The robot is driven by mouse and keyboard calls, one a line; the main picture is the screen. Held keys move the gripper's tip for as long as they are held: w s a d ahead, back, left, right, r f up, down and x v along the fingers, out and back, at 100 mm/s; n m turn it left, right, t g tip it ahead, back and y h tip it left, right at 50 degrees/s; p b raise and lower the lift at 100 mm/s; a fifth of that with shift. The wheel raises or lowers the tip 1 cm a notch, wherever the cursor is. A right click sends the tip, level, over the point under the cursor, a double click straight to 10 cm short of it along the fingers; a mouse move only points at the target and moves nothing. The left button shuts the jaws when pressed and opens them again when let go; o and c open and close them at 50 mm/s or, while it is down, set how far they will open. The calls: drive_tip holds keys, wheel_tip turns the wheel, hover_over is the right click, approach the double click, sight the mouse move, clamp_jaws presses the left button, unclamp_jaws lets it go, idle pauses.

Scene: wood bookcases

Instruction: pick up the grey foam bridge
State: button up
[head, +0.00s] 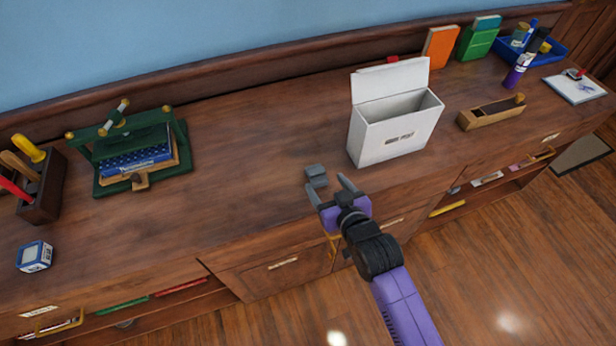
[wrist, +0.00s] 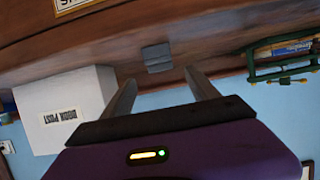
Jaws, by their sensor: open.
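The grey foam bridge (head: 316,175) is a small grey block on the wooden counter, near its front edge and left of the white box. In the wrist view the grey foam bridge (wrist: 157,58) shows just beyond the fingertips, roughly midway between them. My gripper (head: 328,190) is open and empty, with its fingers pointing toward the bridge. In the wrist view my gripper (wrist: 158,76) has its two fingers spread well apart. The bridge appears apart from both fingers.
A white open box (head: 396,135) stands close to the right of the bridge. A green book press (head: 140,160) and a small blue-white box (head: 35,257) are to the left. The counter (head: 240,190) left of the bridge is clear.

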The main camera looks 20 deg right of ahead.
sight(317, 173)
drive_tip(key=p+x, duration=0.1)
drive_tip(key=x, duration=0.5)
drive_tip(key=shift+w+r, duration=0.1)
drive_tip(key=shift+w, duration=0.1)
drive_tip(key=shift+w+f, duration=0.3)
drive_tip(key=shift+w, duration=0.25)
drive_tip(key=c, duration=1.4)
